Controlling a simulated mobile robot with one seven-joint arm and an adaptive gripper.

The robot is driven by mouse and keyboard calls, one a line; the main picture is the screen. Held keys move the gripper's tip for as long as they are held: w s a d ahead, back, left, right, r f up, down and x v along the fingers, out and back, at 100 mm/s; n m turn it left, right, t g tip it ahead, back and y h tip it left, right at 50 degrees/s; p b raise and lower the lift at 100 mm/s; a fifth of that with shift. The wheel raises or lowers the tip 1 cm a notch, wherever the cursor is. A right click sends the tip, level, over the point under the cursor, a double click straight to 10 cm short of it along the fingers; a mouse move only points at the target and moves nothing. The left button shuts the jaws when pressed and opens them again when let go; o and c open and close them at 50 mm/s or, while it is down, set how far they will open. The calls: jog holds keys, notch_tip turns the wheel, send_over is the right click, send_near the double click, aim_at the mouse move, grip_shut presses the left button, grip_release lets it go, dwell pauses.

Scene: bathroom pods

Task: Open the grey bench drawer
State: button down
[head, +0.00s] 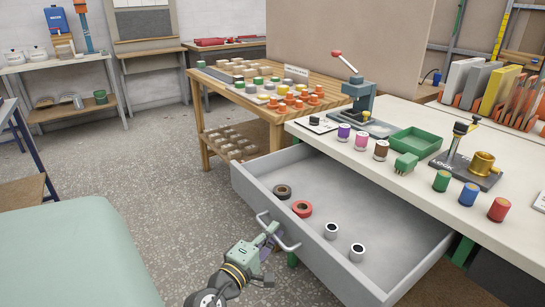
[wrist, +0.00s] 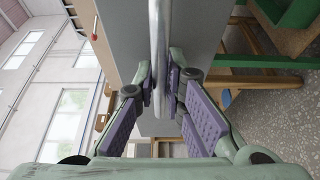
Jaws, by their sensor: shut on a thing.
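The grey bench drawer (head: 325,265) is pulled well out from under the white-topped workbench (head: 400,150). Inside lie a dark ring (head: 283,191), a red ring (head: 302,208) and two white rolls with dark centres, one nearer the handle (head: 331,230) and one farther right (head: 357,252). A bar handle (head: 287,242) is on its front panel. My gripper (head: 266,229) is at this handle. In the wrist view, the purple-padded fingers (wrist: 163,85) are shut on the metal bar (wrist: 158,40), with the grey drawer front behind it.
A wooden table (head: 215,125) with several small blocks stands behind the drawer. Coloured cylinders, a green tray (head: 414,142) and a lever press (head: 362,95) stand on the workbench. A pale green surface (head: 75,250) is at the lower left. Speckled floor lies between.

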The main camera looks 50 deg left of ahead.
jog(key=c, duration=1.6)
grip_release()
jog(key=shift+c, duration=0.2)
jog(key=v, duration=1.2)
